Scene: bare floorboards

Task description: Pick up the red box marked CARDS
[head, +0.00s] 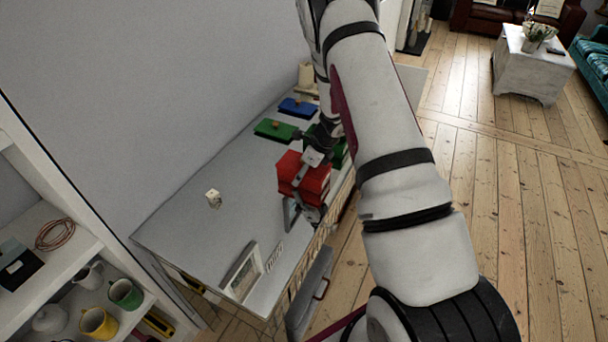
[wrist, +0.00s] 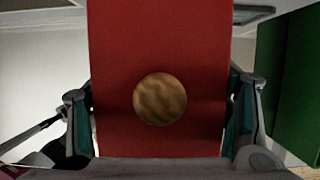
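A red box (head: 289,166) stands on the grey-white tabletop, near its right edge in the head view. In the wrist view the red box (wrist: 160,50) fills the middle, with a round wooden knob (wrist: 160,99) on its near face. The CARDS marking cannot be read in either view. My gripper (wrist: 160,118) has one finger on each side of the box, its pads against the sides. In the head view my gripper (head: 304,186) partly hides the box. I cannot tell whether the box is clear of the tabletop.
Green boxes (head: 275,130) and a blue box (head: 298,107) stand farther back on the table (head: 185,235). One green box (wrist: 295,85) is close right of my gripper in the wrist view. A small white cube (head: 213,196) and a frame (head: 243,271) lie nearer.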

